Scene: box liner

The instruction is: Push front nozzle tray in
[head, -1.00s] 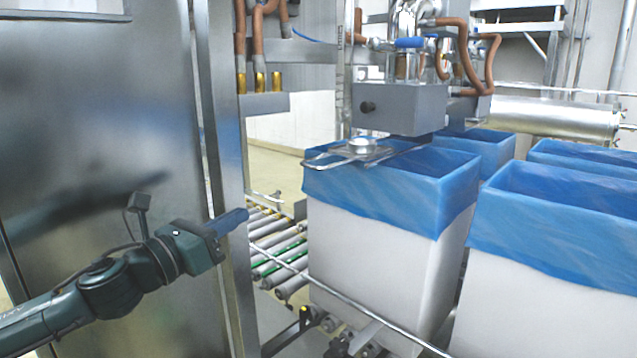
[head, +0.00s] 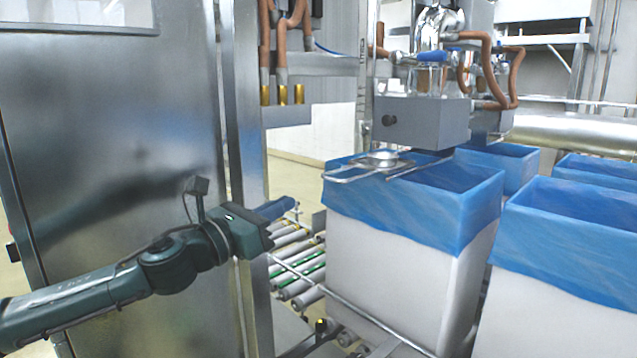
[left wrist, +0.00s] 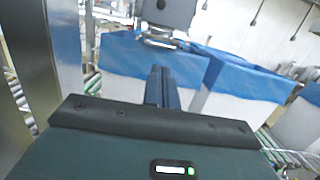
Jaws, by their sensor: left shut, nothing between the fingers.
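The front nozzle tray (head: 368,167) is a flat metal plate with a wire-loop handle and a round cup on top. It juts out to the left from under the grey nozzle box (head: 425,122), above the near-left corner of a blue-lined white box (head: 385,270). It also shows small in the left wrist view (left wrist: 160,40). My left gripper (head: 282,207) is shut and empty, left of the tray and lower than it, apart from it. Its blue fingers (left wrist: 162,88) lie together in the left wrist view, pointing towards the lined box. My right gripper is out of view.
A steel cabinet panel (head: 120,130) and upright post stand close beside my left arm. Rollers (head: 295,265) with a guide rail run below. More blue-lined boxes (head: 570,240) stand to the right. Copper-coloured hoses hang above.

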